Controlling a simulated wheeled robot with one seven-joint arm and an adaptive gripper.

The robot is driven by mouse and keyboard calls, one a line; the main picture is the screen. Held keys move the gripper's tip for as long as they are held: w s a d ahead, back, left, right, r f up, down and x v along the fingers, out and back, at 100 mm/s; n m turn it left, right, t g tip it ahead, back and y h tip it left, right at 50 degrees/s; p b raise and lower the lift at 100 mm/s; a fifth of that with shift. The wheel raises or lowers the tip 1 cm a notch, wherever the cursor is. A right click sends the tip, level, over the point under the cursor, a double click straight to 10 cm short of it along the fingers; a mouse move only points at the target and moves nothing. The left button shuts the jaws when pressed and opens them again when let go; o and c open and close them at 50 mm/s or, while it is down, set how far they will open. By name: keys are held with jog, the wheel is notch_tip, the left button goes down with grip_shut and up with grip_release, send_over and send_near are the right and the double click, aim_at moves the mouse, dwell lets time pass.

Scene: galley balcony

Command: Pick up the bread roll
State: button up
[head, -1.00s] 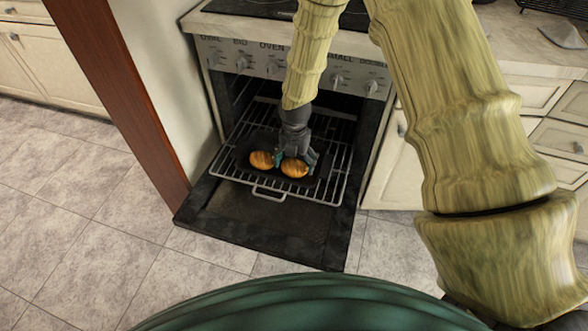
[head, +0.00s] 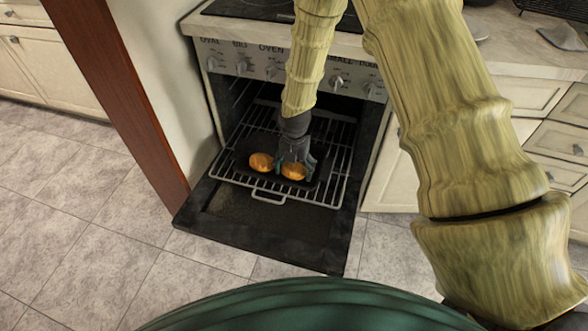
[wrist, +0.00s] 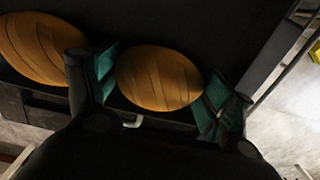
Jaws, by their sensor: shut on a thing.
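Two golden-brown bread rolls lie on a dark tray (head: 243,150) on the pulled-out oven rack (head: 338,180). My gripper (head: 293,168) reaches down over the right bread roll (head: 293,172). In the wrist view, the green-padded fingers of my gripper (wrist: 160,90) are on both sides of this roll (wrist: 158,78), shut on it. The roll appears still at tray level. The left bread roll (head: 261,162) is beside it, outside the fingers; it also shows at the left of the wrist view (wrist: 38,48).
The oven door (head: 265,225) is folded down below the rack. The oven front with its knobs (head: 240,62) stands behind my arm. A brown-edged wall (head: 140,110) is close on the left, and drawers (head: 550,150) are on the right. The tiled floor in front is clear.

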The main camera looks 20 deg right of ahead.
jog(key=r, duration=0.2)
jog(key=s+r, duration=0.1)
jog(key=shift+a+r+p, duration=0.15)
jog(key=shift+r+p, duration=0.2)
jog(key=shift+p, duration=0.05)
jog(key=s+a+r+p, duration=0.1)
jog(key=s+a, duration=0.3)
jog(key=s, duration=1)
notch_tip(320, 180, up, 16)
jog(key=m, duration=2.8)
send_over(295, 169)
jog(key=s+a, duration=0.2)
jog(key=s, duration=0.1)
jog(key=shift+m, duration=0.6)
jog(key=s+r+p, duration=0.1)
jog(key=p, duration=0.4)
jog(key=s+r+p, duration=0.1)
jog(key=p, duration=0.5)
jog(key=s+r+p, duration=0.1)
jog(key=p, duration=0.5)
jog(key=shift+d+r, duration=0.25)
jog(key=shift+d, duration=0.05)
jog(key=shift+s+f, duration=0.1)
jog(key=shift+s, duration=0.05)
